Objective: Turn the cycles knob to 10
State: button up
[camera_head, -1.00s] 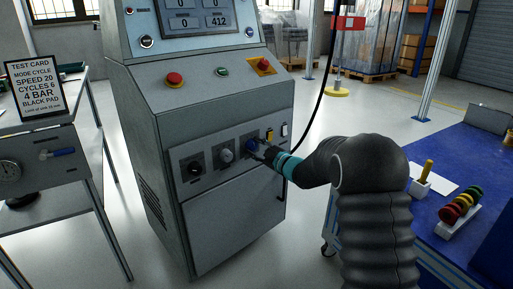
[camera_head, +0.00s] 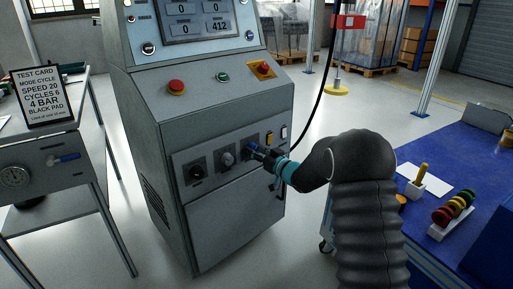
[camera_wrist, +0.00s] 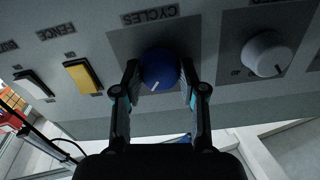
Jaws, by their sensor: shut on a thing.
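The blue cycles knob (camera_wrist: 160,70) sits on the lower front panel of the grey machine (camera_head: 150,150), under the upside-down word CYCLES in the wrist view. Its white pointer line shows near the bottom edge of the knob in that view; the number it points at cannot be read. My gripper (camera_wrist: 160,88) has one finger on each side of the knob and is shut on it. The test card (camera_head: 45,97) at the left reads CYCLES 6.
A grey-white knob (camera_wrist: 267,54) and a black knob (camera_head: 196,172) share the panel. A yellow switch (camera_wrist: 83,76) and a white switch (camera_wrist: 33,88) are on the other side. A blue workbench (camera_head: 450,140) stands at right, a side table (camera_head: 60,225) at left.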

jog(key=shift+r+m+p, duration=0.1)
jog(key=shift+m+p, duration=0.8)
jog(key=shift+m, duration=1.3)
jog(key=o, duration=1.1)
jog(key=shift+o, duration=0.2)
jog(key=shift+d, duration=0.1)
jog(key=v, duration=1.1)
jog(key=shift+s+d, duration=0.25)
jog(key=shift+s, duration=0.05)
